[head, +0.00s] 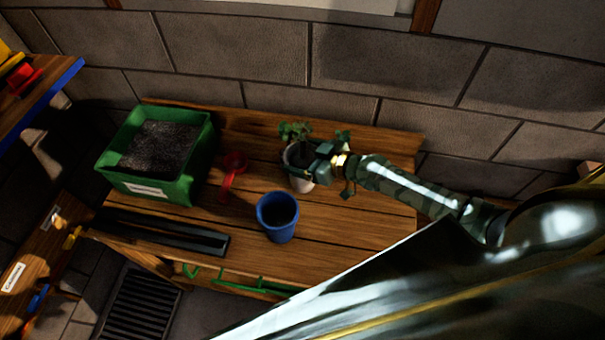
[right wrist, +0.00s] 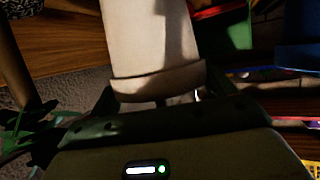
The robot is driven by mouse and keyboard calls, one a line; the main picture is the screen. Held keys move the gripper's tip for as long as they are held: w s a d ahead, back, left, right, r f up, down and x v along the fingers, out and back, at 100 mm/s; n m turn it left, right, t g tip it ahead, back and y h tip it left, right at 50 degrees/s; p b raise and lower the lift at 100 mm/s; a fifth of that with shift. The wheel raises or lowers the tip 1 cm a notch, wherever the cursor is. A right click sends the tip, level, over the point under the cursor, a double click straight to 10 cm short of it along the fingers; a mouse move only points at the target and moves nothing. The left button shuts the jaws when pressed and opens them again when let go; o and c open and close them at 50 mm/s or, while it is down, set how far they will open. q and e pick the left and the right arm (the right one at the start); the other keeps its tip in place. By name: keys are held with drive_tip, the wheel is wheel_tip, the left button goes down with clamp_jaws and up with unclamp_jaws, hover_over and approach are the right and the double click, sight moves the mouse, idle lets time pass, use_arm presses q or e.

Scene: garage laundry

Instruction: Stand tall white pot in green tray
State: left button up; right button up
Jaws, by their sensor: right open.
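The tall white pot (head: 302,182) with a leafy plant stands upright on the wooden bench, right of centre. My right gripper (head: 308,166) is at the pot's upper part, coming in from the right. In the right wrist view the white pot (right wrist: 152,40) lies between the open fingers, its rim close to the palm; contact cannot be told. The green tray (head: 180,188), a deep box filled with dark soil and bearing a white label, stands at the bench's left end. My left gripper is not in view.
A blue pot (head: 277,222) stands in front of the white pot. A long black tray (head: 205,241) lies along the front left. A block wall (head: 240,55) rises behind the bench.

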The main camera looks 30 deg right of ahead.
drive_tip(key=shift+w+a+f, duration=0.1)
drive_tip(key=shift+w+a, duration=0.05)
drive_tip(key=shift+w, duration=0.1)
drive_tip(key=shift+s, duration=0.1)
drive_tip(key=c, duration=1)
drive_tip(key=shift+o, duration=0.2)
